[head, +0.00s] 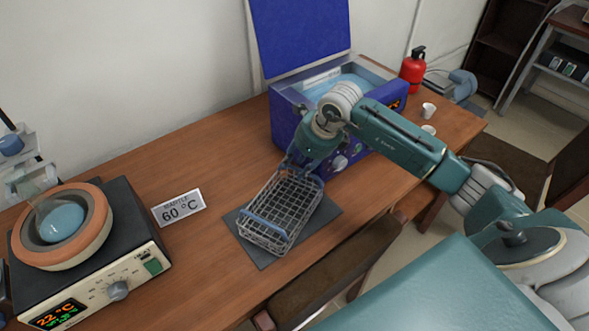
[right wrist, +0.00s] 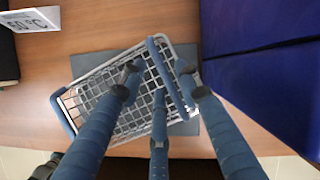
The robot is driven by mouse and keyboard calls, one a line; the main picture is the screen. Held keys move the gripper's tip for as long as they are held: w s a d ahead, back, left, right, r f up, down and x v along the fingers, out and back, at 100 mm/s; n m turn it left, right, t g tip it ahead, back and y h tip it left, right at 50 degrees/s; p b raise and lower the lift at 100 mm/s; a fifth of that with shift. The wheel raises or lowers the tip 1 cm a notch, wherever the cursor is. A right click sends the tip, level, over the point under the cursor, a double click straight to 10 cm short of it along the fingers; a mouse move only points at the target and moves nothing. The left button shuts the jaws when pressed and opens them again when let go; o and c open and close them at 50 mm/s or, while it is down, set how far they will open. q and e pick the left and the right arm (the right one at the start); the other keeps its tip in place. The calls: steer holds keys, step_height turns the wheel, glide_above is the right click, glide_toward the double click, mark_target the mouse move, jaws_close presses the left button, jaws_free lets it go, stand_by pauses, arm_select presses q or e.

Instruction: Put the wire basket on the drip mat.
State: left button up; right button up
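The wire basket (head: 282,208) is a grey mesh basket with blue bars at its ends. It rests on the dark grey drip mat (head: 326,214), whose edges show around it. In the right wrist view the basket (right wrist: 100,98) lies over the mat (right wrist: 187,127) as well. My right gripper (head: 303,166) is at the basket's far end, by the bath. In the right wrist view its blue fingers (right wrist: 158,78) are spread apart around the blue end bar, with a gap between them. My left gripper is not in view.
A blue bath (head: 283,117) with its lid raised stands behind the basket. A sign reading 60 °C (head: 179,207) and a heating mantle (head: 88,230) are on the left. Small white cups (head: 429,109) stand on the right. A chair (head: 340,270) is at the table's front edge.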

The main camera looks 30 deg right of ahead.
steer(key=b+v, duration=0.1)
steer(key=v, duration=0.8)
